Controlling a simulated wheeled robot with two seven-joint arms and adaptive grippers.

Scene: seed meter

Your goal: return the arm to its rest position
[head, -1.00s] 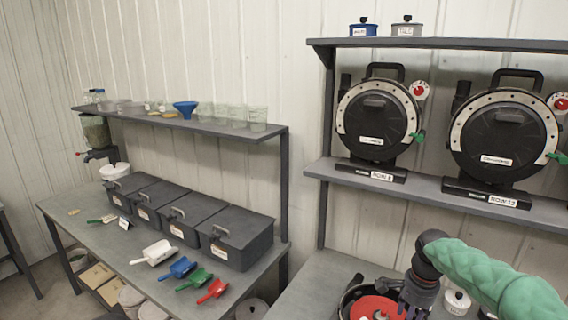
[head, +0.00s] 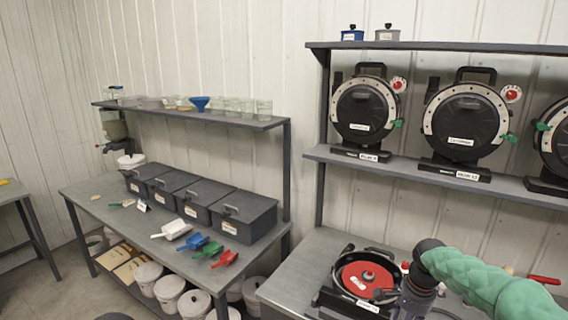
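My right arm, in a green sleeve, reaches in from the right edge of the head view. Its gripper (head: 412,300) points down at the lower edge of the picture, beside the right side of an open seed meter (head: 342,272) with a red disc (head: 366,279). The gripper's fingertips are cut off or hidden, so I cannot tell whether it is open or shut. My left gripper is not in view.
The left bench (head: 100,205) bears dark lidded bins (head: 245,216) and white, blue, green and red scoops (head: 225,259). Seed meters (head: 465,122) stand on the right shelf (head: 400,174). White buckets (head: 170,290) are under the left bench. Floor shows at the lower left.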

